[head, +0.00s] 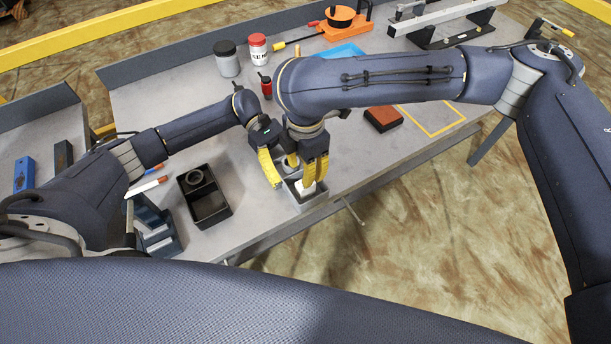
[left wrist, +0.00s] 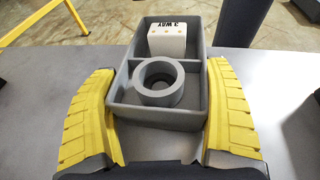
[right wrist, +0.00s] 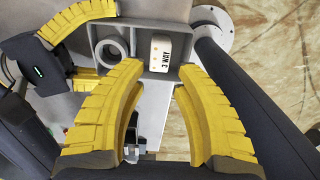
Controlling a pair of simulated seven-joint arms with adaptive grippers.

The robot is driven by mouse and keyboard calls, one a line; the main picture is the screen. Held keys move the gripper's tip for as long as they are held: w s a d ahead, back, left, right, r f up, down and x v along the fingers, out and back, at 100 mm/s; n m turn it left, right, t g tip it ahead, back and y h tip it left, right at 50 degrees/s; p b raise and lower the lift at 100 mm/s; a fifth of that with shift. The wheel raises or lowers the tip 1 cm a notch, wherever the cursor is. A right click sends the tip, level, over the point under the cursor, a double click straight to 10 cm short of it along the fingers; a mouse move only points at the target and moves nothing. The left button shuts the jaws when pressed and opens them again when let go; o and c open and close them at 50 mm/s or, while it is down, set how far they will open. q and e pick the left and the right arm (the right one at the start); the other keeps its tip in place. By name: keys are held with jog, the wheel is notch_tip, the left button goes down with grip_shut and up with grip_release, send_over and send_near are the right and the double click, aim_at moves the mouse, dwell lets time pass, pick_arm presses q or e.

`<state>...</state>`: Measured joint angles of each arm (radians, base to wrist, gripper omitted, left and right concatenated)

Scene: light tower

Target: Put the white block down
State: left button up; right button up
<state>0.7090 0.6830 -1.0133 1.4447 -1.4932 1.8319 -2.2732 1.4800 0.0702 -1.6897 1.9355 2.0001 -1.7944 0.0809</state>
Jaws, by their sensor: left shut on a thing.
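The white block (head: 309,187) marked "3 WAY" lies in one compartment of a grey two-part tray (head: 308,204). In the left wrist view the block (left wrist: 167,41) is in the far compartment and a grey ring (left wrist: 160,84) is in the near one. My left gripper (head: 270,168) is shut on the tray, one yellow finger along each long side. My right gripper (right wrist: 161,70) is open above the block's compartment, its fingertips apart and the white block (right wrist: 160,53) clear of them. The tray stands near the bench's front edge.
A black two-part bin (head: 207,215) stands left of the tray. A brown-red block (head: 383,118) lies near a yellow outlined square (head: 445,128) to the right. Jars (head: 227,60) and an orange tool (head: 345,22) are at the back. The bench edge is close in front.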

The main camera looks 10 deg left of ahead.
pick_arm(q)
jog(key=shift+f, duration=0.1)
pick_arm(e)
jog(key=shift+r, duration=2.8)
pick_arm(q)
jog(key=o, duration=0.7)
jog(key=v, duration=1.2)
